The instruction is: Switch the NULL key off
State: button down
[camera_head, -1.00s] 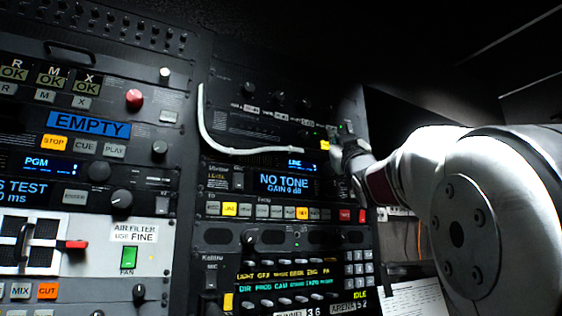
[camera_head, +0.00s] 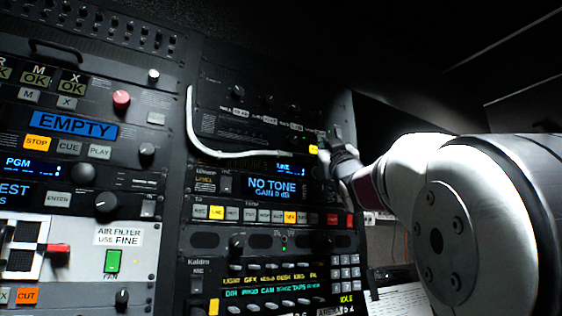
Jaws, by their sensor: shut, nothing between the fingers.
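My gripper (camera_head: 331,138) is at the right end of the upper right rack panel (camera_head: 250,128), small and dark against it. Its fingers are shut and empty. A small lit yellow key (camera_head: 313,149) is just left of and below the fingertips. I cannot read its label, and no lettering NULL is legible in this view. I cannot tell whether the fingers touch the panel.
A white cable (camera_head: 191,125) loops along the upper panel's left and lower edges. Below is the NO TONE display (camera_head: 272,188) over a row of lit keys (camera_head: 275,215). My arm fills the right side. Other rack units with knobs stand left.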

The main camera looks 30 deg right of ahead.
jog(key=shift+w, duration=0.15)
jog(key=shift+w, duration=0.25)
jog(key=shift+w, duration=0.35)
dwell(0.8)
dwell(0.4)
jog(key=shift+s, duration=0.75)
jog(key=shift+s, duration=0.1)
jog(key=s+p, duration=0.1)
jog(key=s, duration=0.3)
jog(key=shift+s+a, duration=0.15)
jog(key=shift+s, duration=0.25)
dwell(0.5)
